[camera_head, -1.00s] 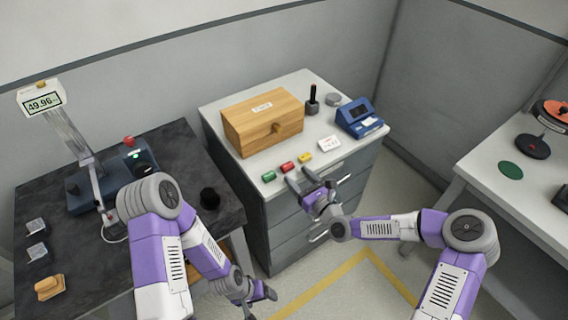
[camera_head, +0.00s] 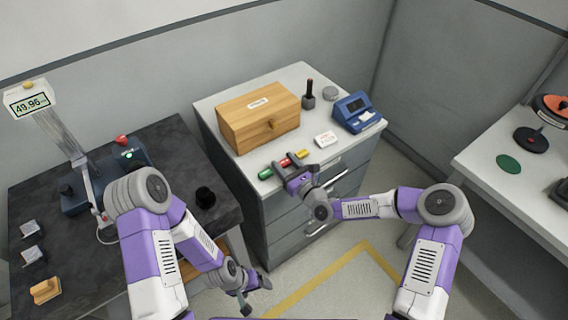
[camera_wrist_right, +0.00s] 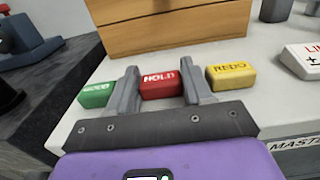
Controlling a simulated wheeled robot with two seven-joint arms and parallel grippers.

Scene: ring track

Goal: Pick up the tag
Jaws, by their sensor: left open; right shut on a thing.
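Three small tags lie in a row on the grey cabinet top: a green one (camera_head: 265,174), a red one marked HOLD (camera_wrist_right: 160,84) and a yellow one marked REDO (camera_wrist_right: 231,76). My right gripper (camera_head: 290,172) is at the row, its fingers (camera_wrist_right: 160,92) on both sides of the red tag and shut on it. The red tag still appears at counter level and is partly hidden by the gripper in the head view. The green and yellow tags stand just outside the fingers. My left gripper (camera_head: 256,292) is open and empty, low beside the dark table.
Behind the tags stands a wooden box (camera_head: 258,118). A white card (camera_head: 325,139), a blue device (camera_head: 355,112) and a black-handled stamp (camera_head: 308,95) sit to the right. The dark table (camera_head: 90,235) is left, a white table (camera_head: 490,170) right.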

